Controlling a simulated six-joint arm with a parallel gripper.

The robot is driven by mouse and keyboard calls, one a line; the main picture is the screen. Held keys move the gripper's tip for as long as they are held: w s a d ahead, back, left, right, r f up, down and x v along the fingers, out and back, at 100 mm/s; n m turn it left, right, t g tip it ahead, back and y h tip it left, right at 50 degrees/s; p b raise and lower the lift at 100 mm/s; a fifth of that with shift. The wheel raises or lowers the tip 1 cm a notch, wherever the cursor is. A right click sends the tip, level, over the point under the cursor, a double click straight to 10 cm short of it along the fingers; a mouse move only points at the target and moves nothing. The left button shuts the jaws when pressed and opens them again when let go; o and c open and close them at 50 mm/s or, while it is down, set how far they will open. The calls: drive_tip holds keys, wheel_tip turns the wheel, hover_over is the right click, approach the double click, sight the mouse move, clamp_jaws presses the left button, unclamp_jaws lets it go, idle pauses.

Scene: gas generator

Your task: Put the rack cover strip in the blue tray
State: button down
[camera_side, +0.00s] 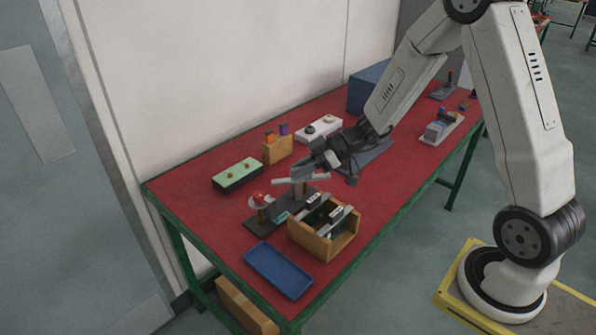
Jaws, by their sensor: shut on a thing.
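My gripper (303,174) is above the work table, just behind the wooden rack. It is shut on a thin light grey strip (319,178), which looks like the rack cover strip and is held roughly level. The fingers hide part of the strip. The wooden rack (318,243) stands open-topped near the front edge, with dark boards and grey bars in its top. The blue tray (279,270) lies flat and empty at the front left of the rack, below and to the left of my gripper.
A dark stand with a red knob (259,197) is left of the rack, close below my gripper. A green-topped box (237,173), a yellow block holder (278,150) and a white box (319,130) stand farther back. The red table (201,200) is clear at the left.

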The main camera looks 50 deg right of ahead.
sight(325, 176)
drive_tip(key=shift+r, duration=0.1)
drive_tip(key=shift+w+r+m, duration=0.3)
drive_tip(key=shift+w+r, duration=0.05)
drive_tip(key=shift+r, duration=0.05)
wheel_tip(325, 176, up, 9)
drive_tip(key=w+m+t+h, duration=0.1)
drive_tip(key=m+t+h, duration=0.3)
drive_tip(key=m+h, duration=0.2)
drive_tip(key=shift+w+r+m, duration=0.2)
drive_tip(key=shift+m, duration=0.2)
drive_tip(key=shift+f, duration=0.1)
drive_tip(key=s+d+f+n+g+y, duration=0.1)
drive_tip(key=f+n+g+y, duration=0.1)
drive_tip(key=f+n+g, duration=0.1)
drive_tip(key=s+d+f+n+g+y, duration=0.2)
drive_tip(key=f+n+g+y, duration=0.1)
drive_tip(key=f+n, duration=0.2)
drive_tip(key=s+d+f+n+g+y, duration=0.2)
drive_tip(key=f+n+y, duration=0.1)
drive_tip(key=f, duration=0.3)
drive_tip(key=shift+f+n+g, duration=0.2)
drive_tip(key=shift+n+g, duration=0.2)
drive_tip(key=shift+n, duration=0.3)
